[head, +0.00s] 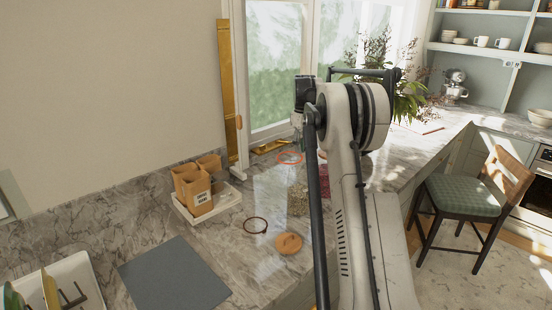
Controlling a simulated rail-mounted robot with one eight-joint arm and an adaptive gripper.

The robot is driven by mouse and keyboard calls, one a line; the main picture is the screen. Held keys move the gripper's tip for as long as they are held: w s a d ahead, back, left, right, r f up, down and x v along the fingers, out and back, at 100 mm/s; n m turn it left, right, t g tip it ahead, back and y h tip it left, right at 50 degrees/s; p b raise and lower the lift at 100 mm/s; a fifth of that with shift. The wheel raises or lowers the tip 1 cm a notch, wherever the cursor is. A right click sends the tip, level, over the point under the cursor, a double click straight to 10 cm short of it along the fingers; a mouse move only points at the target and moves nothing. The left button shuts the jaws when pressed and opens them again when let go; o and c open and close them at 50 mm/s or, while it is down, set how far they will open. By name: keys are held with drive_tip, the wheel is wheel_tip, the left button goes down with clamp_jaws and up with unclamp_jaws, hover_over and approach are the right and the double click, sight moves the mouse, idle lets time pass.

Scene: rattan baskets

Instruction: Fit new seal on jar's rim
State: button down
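An orange ring (290,157), which looks like a seal, shows near the window end of the counter, just below the end of my arm. I cannot tell whether it lies on something or is held. A dark brown ring (255,225) lies flat on the marble counter. A round orange-brown lid (289,243) lies in front of it. A jar-like container with speckled contents (298,200) stands beside my arm, partly hidden. My gripper (297,140) is small and mostly hidden by the arm, so its fingers are unclear.
A white tray (181,208) with brown boxes stands by the wall. A dark grey mat (174,275) lies at the front, near a white dish rack (85,265). Reddish-pink contents (322,180) show behind my arm. Bare marble lies between tray and rings.

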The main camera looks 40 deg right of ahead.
drive_tip(key=d, duration=0.3)
drive_tip(key=s+d+r, duration=0.1)
drive_tip(key=shift+s+d+r, duration=0.1)
drive_tip(key=shift+d, duration=0.1)
drive_tip(key=shift+p, duration=0.3)
drive_tip(key=shift+f+b, duration=1.75)
drive_tip(key=shift+f, duration=1.2)
drive_tip(key=shift+f+b, duration=0.85)
drive_tip(key=shift+f, duration=0.1)
drive_tip(key=c, duration=1.8)
unclamp_jaws()
drive_tip(key=shift+c, duration=0.2)
drive_tip(key=shift+r, duration=0.1)
